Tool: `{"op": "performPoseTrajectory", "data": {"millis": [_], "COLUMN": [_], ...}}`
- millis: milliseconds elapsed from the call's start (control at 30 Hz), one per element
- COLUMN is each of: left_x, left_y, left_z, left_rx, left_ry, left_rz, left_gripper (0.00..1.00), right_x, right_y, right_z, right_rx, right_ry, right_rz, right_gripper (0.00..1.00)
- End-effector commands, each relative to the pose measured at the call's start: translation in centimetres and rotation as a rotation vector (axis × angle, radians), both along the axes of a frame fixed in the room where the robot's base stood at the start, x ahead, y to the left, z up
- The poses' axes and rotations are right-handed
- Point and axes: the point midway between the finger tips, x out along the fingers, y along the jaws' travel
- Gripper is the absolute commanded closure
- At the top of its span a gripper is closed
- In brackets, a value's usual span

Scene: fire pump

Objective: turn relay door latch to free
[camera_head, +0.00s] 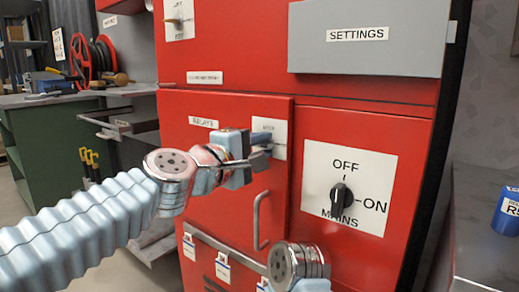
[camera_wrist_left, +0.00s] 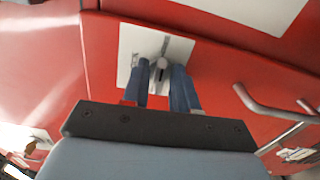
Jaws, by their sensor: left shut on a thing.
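The relay door (camera_head: 225,170) is a red panel labelled RELAYS on the red cabinet, and it looks closed. Its latch plate (camera_head: 279,150) is white and sits at the door's upper right. In the left wrist view the latch (camera_wrist_left: 161,64) is a small grey handle on the white plate (camera_wrist_left: 126,62), between the two blue fingers of my left gripper (camera_wrist_left: 162,78). The fingers are shut on it. The latch's exact angle is hard to tell. My right gripper is not in view.
A door handle (camera_head: 257,222) stands out just below the latch. The MAINS switch (camera_head: 341,197) is on a white plate to the right. A grey SETTINGS panel (camera_head: 365,52) is above.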

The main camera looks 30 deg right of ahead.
Motion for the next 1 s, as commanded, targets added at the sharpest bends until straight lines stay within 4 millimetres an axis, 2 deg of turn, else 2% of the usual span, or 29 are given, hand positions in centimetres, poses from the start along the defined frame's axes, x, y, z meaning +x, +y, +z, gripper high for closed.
{"op": "performPoseTrajectory", "data": {"millis": [700,733,767,1000], "left_x": [-0.04,-0.04,-0.04,-0.02], "left_y": [-0.05,-0.05,-0.05,-0.03], "left_z": [-0.13,-0.13,-0.13,-0.09], "left_rx": [0.030,0.030,0.030,0.029], "left_ry": [-0.068,-0.068,-0.068,-0.067], "left_rz": [-0.002,-0.002,-0.002,-0.001], "left_gripper": [1.00,0.69,0.64,0.63], "right_x": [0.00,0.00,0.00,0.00], "right_y": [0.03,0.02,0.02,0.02], "right_z": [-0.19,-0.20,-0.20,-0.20], "right_rx": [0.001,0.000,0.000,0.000], "right_ry": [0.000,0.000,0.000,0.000], "right_rz": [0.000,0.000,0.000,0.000], "right_gripper": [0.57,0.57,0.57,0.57]}}
